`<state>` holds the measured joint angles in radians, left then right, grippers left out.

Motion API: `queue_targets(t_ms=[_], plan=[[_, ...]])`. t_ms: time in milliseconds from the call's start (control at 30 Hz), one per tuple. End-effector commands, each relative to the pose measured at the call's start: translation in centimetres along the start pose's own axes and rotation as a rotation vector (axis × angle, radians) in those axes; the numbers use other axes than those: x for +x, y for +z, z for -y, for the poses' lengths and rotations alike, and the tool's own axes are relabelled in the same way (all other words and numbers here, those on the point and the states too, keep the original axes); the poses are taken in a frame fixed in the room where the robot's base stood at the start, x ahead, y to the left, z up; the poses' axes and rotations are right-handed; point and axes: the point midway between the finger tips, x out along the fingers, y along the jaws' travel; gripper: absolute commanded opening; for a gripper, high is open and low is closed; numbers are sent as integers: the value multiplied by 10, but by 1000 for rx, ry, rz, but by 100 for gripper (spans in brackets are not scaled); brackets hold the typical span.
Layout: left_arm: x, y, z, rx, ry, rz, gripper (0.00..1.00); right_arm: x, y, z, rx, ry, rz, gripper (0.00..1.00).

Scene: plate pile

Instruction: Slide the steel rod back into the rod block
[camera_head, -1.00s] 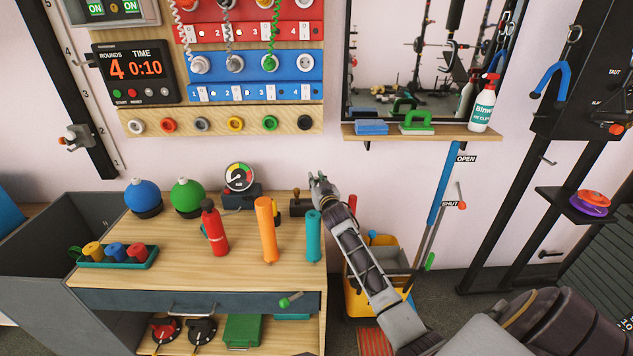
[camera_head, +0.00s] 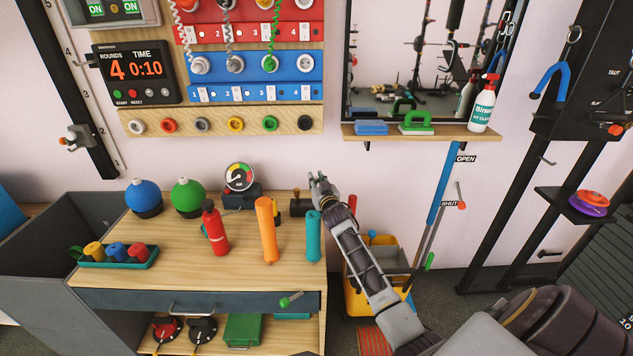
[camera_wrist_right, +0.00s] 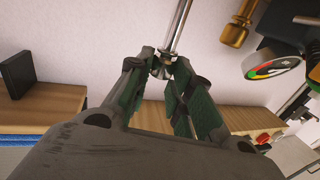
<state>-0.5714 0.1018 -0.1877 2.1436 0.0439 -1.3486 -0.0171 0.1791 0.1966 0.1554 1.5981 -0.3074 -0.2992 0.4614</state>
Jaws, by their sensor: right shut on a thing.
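My right gripper (camera_head: 318,177) is above the back right of the wooden bench in the head view. In the right wrist view my right gripper (camera_wrist_right: 163,68) is shut on the steel rod (camera_wrist_right: 181,25), a thin shiny shaft with a wider collar between the fingertips. The rod runs up out of that picture, so its far end is hidden. In the head view the rod cannot be made out. A small dark brown block (camera_head: 299,206) stands on the bench just below the gripper; I cannot tell whether it is the rod block. My left gripper is not in view.
Orange (camera_head: 266,230) and teal (camera_head: 313,237) cylinders and a red bottle (camera_head: 215,230) stand on the bench (camera_head: 190,262). A round gauge (camera_head: 240,178) is at the back; this gauge also shows in the right wrist view (camera_wrist_right: 270,68). A yellow bucket (camera_head: 358,298) stands right of the bench.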

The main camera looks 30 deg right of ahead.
Motion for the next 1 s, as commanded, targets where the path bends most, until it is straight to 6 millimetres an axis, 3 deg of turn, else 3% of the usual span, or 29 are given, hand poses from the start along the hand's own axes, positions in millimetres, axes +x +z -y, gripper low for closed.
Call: queue_targets(t_ms=[1000], plan=[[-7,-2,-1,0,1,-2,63,0,-1,0,1,0,-1,0]])
